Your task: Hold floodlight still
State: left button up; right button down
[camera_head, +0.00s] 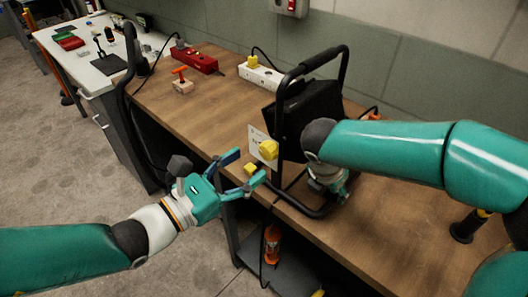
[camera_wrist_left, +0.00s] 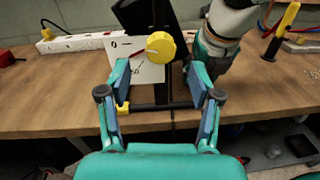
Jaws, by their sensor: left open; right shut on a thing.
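The floodlight (camera_head: 308,108) is a black lamp in a black tubular stand, upright near the front edge of the workbench. A large yellow knob (camera_head: 268,149) faces front beside a white dial card (camera_head: 257,137); knob (camera_wrist_left: 160,47) and card (camera_wrist_left: 127,55) also show in the left wrist view. My left gripper (camera_head: 250,168) is open and empty, its fingers pointing toward the knob and apart from it. My right gripper (camera_head: 335,190) is low at the right side of the stand, shut on the floodlight's frame. My wrist partly hides its fingers and the exact contact.
A dark cable hangs at the bench front. An orange bottle (camera_head: 271,243) stands below.

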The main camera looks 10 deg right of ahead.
aim_at(263, 154)
pick_arm(q)
jog(key=x, duration=0.6)
jog(key=shift+c, duration=0.3)
jog(key=shift+a, duration=0.1)
jog(key=c, duration=1.1)
jog(key=shift+w+m, duration=0.1)
jog(key=shift+m, duration=1.4)
jog(key=o, duration=1.2)
jog(key=shift+c, duration=0.2)
jog(key=v, duration=1.2)
